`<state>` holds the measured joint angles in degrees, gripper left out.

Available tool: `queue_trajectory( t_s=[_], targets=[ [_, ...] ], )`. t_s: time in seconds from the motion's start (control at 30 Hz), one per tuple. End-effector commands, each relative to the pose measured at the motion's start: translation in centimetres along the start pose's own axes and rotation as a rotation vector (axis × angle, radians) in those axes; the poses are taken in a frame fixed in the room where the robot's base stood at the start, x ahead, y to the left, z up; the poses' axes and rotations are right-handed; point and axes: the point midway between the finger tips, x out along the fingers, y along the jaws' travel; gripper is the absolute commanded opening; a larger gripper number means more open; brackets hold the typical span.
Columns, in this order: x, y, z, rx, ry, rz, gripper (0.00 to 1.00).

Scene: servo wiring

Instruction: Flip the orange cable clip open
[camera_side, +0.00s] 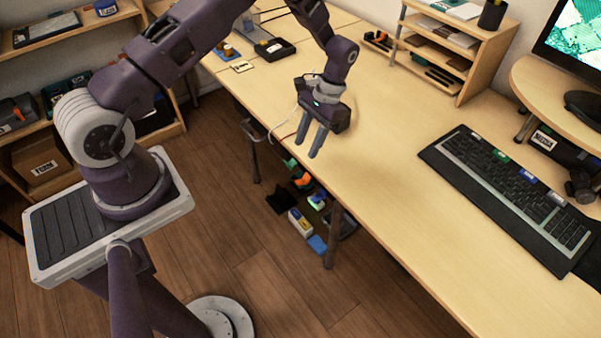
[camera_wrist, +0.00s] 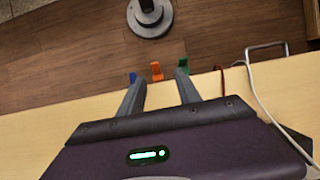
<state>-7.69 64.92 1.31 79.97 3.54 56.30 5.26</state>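The orange cable clip (camera_wrist: 156,71) shows at the table's edge in the wrist view, between a blue clip (camera_wrist: 133,77) on the left and a green clip (camera_wrist: 182,65) on the right. It is small, and I cannot tell whether its flap is open or shut. My gripper (camera_wrist: 160,84) has its fingers spread with nothing between them. The orange clip appears in the gap beyond the tips, apart from them. In the side view, my gripper (camera_side: 307,146) hangs over the table's front edge, fingers pointing down. An orange piece (camera_side: 303,181) shows below the edge there.
A red cable (camera_wrist: 222,80) and a white cable (camera_wrist: 256,92) run right of the fingers in the wrist view. A keyboard (camera_side: 510,180) lies to the right, and a wooden organizer (camera_side: 440,60) stands behind.

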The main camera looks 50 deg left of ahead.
Motion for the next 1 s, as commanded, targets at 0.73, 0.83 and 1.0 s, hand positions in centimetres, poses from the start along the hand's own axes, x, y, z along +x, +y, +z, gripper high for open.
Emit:
queue_trajectory(
  t_s=[0.73,0.83,1.0],
  targets=[
    [6.9,1.2,2.1,0.012,0.372,0.022,0.40],
    [8.9,1.3,1.3,0.012,0.372,0.021,0.40],
    [11.1,1.3,0.3,0.012,0.375,0.021,0.40]
  ],
)
